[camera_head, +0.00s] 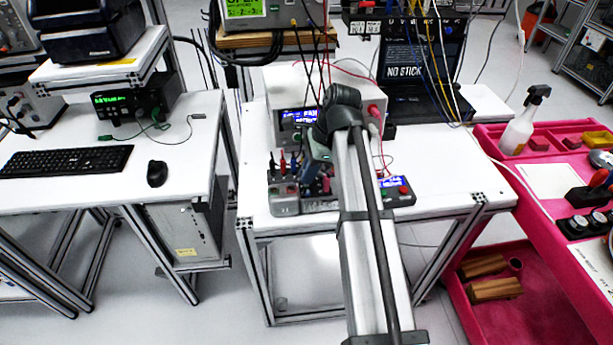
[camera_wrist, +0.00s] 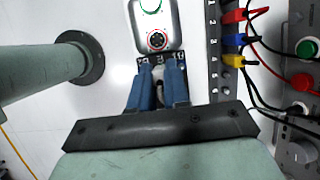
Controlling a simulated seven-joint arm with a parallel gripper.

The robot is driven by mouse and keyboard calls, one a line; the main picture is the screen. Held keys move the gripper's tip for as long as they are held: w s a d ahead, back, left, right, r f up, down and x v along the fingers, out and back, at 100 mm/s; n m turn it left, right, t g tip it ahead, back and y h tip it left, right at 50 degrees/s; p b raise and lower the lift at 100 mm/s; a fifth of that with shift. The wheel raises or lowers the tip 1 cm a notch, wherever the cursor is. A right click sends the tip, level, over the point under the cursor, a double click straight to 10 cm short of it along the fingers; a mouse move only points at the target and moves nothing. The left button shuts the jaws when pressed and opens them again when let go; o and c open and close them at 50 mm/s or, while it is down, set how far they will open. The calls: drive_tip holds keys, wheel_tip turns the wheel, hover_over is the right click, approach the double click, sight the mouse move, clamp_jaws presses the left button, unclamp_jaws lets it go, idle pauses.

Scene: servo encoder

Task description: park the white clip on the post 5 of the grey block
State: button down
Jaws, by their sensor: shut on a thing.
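My gripper (camera_wrist: 160,84) points at the bench top in the wrist view, its two blue fingers closed around a small pale piece, the white clip (camera_wrist: 159,76). The fingers hide most of the clip. Its tip is close to a black numbered strip at the end of a white device (camera_wrist: 157,14); I cannot tell whether they touch. The grey block (camera_wrist: 214,73) with numbered posts lies to the right, apart from the fingers. Red (camera_wrist: 233,16), blue (camera_wrist: 232,40) and yellow (camera_wrist: 234,61) clips sit along it. Post 5 is not clearly readable.
In the head view a laptop (camera_head: 424,70) stands behind, and a pink cart (camera_head: 500,150) is at right. Bare white bench shows left of the fingers.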

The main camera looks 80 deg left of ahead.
drive_tip(key=shift+r, duration=0.15)
drive_tip(key=shift+r, duration=2.4)
drive_tip(key=shift+a, duration=0.1)
drive_tip(key=w+a+f, duration=0.3)
drive_tip(key=w+a, duration=0.1)
drive_tip(key=a, duration=0.7)
drive_tip(key=shift+s+d+f, duration=0.1)
drive_tip(key=shift+f, duration=1.75)
drive_tip(key=shift+s+d+f, duration=0.1)
drive_tip(key=shift+f, duration=1.75)
drive_tip(key=shift+f, duration=0.15)
